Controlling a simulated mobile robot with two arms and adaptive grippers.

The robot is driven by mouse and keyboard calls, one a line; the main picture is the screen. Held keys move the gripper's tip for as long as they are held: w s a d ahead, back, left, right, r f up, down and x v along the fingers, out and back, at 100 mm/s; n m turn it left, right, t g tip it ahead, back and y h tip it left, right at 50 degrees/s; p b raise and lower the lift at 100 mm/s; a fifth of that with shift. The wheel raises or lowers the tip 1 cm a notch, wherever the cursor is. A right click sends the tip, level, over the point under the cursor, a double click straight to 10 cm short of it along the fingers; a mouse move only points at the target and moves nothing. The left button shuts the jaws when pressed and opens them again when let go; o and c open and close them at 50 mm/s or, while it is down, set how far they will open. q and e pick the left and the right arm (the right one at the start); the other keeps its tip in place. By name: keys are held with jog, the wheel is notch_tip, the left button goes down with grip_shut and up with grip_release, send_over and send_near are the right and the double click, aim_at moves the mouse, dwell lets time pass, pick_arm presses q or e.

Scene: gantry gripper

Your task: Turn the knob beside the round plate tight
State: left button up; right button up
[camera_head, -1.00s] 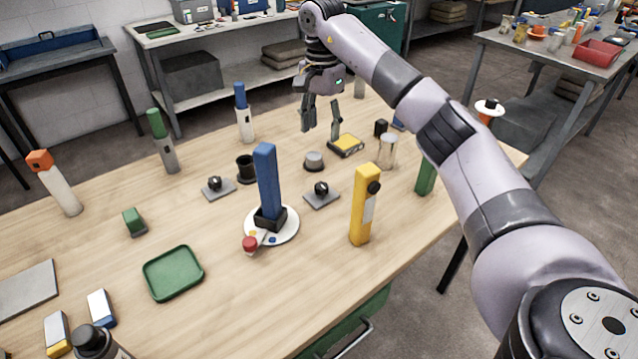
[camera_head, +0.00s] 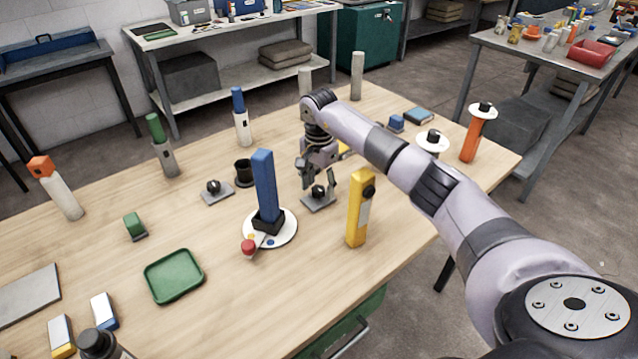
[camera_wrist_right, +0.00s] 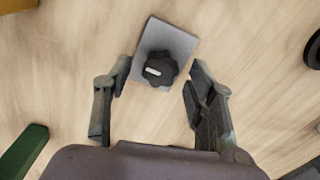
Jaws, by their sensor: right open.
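The black lobed knob (camera_head: 319,190) sits on a small grey square base (camera_head: 314,204), to the right of the white round plate (camera_head: 289,232). In the right wrist view the knob (camera_wrist_right: 158,69) has a white mark on its top. My right gripper (camera_head: 317,180) is open, pointing down over this knob. In the wrist view its fingers (camera_wrist_right: 157,80) stand either side of the base, apart from the knob. A second knob (camera_head: 213,186) on a similar base lies further left. My left gripper is out of view.
A tall blue block in a black holder (camera_head: 264,185) stands on the round plate, with a red-ended piece (camera_head: 249,246) at its edge. A yellow upright block (camera_head: 357,210) stands close right of the knob. A green tray (camera_head: 174,277) lies front left.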

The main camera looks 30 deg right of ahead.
jog(key=c, duration=1.1)
jog(key=shift+c, duration=0.2)
